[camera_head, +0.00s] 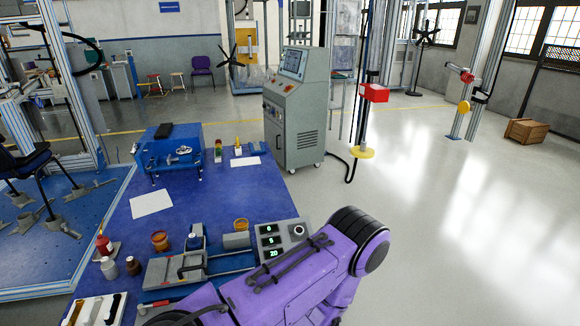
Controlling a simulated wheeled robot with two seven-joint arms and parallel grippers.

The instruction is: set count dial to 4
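A grey control box (292,246) stands at the right edge of the blue table. Its face has three small green readouts (269,241), one above another; they look like 0, 5 and 20, but are small. A round black dial (298,230) with a light centre sits to the right of the top readout. I cannot read any marks around it, and no other dial shows clearly. My purple arm crosses the bottom middle and hides the lower right of the box. Neither gripper's fingertips show.
A grey clamp fixture (176,268) stands left of the box, with jars and a red-capped bottle (104,244) further left. A blue machine (172,154) and white paper (152,203) lie farther back. A grey console cabinet (296,110) stands behind the table.

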